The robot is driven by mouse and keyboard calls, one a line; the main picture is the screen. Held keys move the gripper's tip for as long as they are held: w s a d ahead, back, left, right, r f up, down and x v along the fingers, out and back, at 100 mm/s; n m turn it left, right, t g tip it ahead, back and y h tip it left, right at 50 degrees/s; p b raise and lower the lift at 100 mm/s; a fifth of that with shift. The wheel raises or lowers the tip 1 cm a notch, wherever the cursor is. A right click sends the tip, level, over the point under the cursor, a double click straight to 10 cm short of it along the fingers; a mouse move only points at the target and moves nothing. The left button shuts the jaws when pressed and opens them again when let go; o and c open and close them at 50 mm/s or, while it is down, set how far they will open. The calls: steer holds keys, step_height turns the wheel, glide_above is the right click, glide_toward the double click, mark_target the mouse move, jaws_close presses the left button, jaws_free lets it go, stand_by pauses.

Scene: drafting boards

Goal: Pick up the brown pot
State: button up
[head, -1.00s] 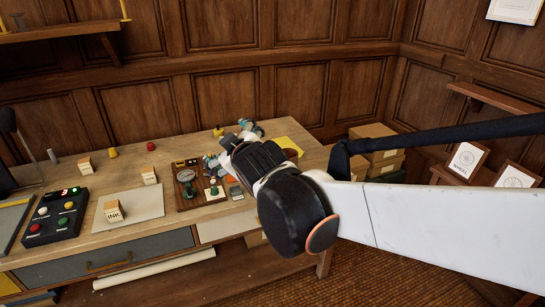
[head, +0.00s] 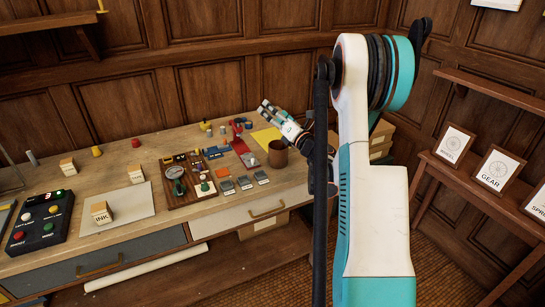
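The brown pot (head: 278,154), a round open-topped cup shape, stands upright near the right end of the wooden desk. My gripper (head: 264,108) is behind and above it in the picture, pointing left over the yellow sheet. Its grey fingers look spread apart with nothing between them. My gripper is apart from the pot. My arm's wrist passes just right of the pot and hides the desk's right end.
The wooden desk (head: 120,165) holds a red stand (head: 238,128), a yellow sheet (head: 267,139), several small grey blocks, and a dark board with a gauge (head: 175,173). A button box (head: 40,220) sits far left. Framed pictures (head: 497,168) stand on a right-hand shelf.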

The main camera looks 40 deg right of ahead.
steer(key=s+d+f+n+g+y, duration=0.1)
steer(key=s+d+f+n, duration=0.2)
steer(key=f, duration=0.4)
steer(key=s+d+f+n+y, duration=0.1)
steer(key=s+d+f+n, duration=0.15)
steer(key=f, duration=0.35)
steer(key=n+g+y, duration=0.1)
steer(key=n+g, duration=0.1)
steer(key=n, duration=0.2)
glide_toward(278, 154)
steer(key=d+f, duration=0.3)
steer(key=shift+d+f, duration=0.1)
steer(key=w+b, duration=0.1)
steer(key=w, duration=0.3)
steer(key=w+a+b, duration=0.1)
steer(key=w, duration=0.3)
steer(key=w+b, duration=0.1)
steer(key=w, duration=0.4)
steer(key=shift+a+b, duration=0.35)
steer(key=shift+a, duration=0.05)
steer(key=c, duration=1.4)
